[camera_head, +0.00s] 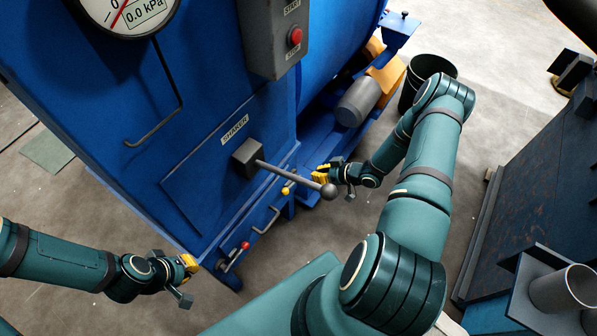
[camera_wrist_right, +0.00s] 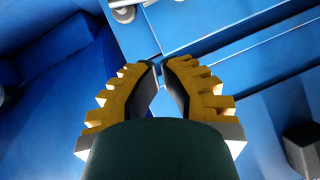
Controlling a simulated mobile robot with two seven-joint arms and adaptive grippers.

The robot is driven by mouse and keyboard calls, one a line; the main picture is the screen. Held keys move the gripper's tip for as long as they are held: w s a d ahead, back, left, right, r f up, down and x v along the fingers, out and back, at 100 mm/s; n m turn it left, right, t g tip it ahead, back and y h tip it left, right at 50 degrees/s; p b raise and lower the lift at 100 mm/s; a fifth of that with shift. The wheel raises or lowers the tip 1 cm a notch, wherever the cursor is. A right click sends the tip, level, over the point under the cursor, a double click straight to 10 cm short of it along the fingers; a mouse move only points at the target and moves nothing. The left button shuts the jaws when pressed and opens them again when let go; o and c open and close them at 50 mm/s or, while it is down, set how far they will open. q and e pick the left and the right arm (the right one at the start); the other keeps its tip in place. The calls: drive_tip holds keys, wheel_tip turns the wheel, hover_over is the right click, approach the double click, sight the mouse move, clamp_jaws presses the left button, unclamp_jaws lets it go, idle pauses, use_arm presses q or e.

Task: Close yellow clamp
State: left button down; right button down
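A small yellow knob (camera_head: 286,191), which looks like the yellow clamp's handle end, sits low on the blue machine, below the shaker lever. My right gripper (camera_head: 321,174) has yellow fingers and is to the right of the knob, apart from it. The lever's ball end hides part of the space in front of this gripper. In the right wrist view, its fingers (camera_wrist_right: 160,68) are partly open, with a narrow empty gap and blue metal beyond. My left gripper (camera_head: 190,264) is low at the left, away from the clamp; its finger gap is too small to judge.
The shaker lever (camera_head: 290,175) sticks out with its ball close to my right gripper. A red-knobbed handle (camera_head: 245,245) and a bent bar (camera_head: 268,220) are lower left. A dark bin (camera_head: 432,68) stands behind my right arm. Open floor (camera_head: 300,235) lies in front of the machine.

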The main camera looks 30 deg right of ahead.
drive_tip(key=b, duration=0.2)
hover_over(286, 181)
drive_tip(key=s+d, duration=0.3)
wheel_tip(286, 181, down, 5)
drive_tip(key=shift+w+a+f+b, duration=0.1)
drive_tip(key=shift+a+f+b, duration=0.15)
drive_tip(key=shift+f, duration=0.7)
drive_tip(key=shift+w+a+f+b, duration=0.1)
drive_tip(key=shift+a+f, duration=0.25)
drive_tip(key=shift+f, duration=0.55)
